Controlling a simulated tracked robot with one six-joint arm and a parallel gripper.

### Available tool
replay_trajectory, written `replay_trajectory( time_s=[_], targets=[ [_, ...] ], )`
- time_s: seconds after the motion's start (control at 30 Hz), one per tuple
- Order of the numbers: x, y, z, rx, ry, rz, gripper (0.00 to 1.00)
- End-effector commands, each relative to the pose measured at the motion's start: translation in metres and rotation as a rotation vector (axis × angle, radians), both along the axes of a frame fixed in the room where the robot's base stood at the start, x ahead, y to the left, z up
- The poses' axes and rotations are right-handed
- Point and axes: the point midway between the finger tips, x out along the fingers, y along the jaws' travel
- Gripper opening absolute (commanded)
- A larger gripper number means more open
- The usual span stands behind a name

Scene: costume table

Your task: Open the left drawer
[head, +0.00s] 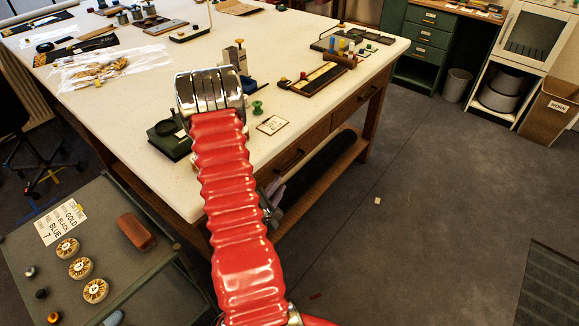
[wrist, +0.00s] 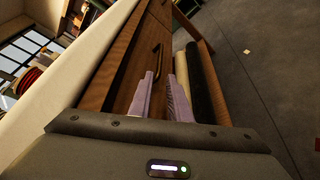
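The wooden table's left drawer (head: 283,167) is in the head view, below the white top, and looks shut. Its curved dark handle (wrist: 157,59) shows in the wrist view, just past my fingertips and roughly in line with the gap between them. My gripper (wrist: 160,78) has two pale lilac fingers, apart with nothing seen between them. Contact with the handle cannot be made out. In the head view my gripper (head: 277,192) is low beside the drawer front, partly hidden by my red arm.
The right drawer (head: 358,98) is farther along the same table side. A lower shelf (head: 310,190) with a dark roll (head: 322,165) runs beneath. A grey cart (head: 140,265) with knobs stands at lower left. Open grey floor (head: 430,200) lies to the right.

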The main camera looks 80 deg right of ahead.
Motion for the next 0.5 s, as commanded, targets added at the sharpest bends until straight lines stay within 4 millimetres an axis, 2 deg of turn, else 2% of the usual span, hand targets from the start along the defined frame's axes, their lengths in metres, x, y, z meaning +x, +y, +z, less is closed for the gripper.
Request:
replay_trajectory(
  time_s=[0.17, 0.5],
  targets=[
    [0.000, -0.011, -0.002, -0.001, -0.002, 0.001, 0.17],
    [-0.003, -0.059, -0.013, -0.001, -0.002, 0.001, 0.17]
  ],
)
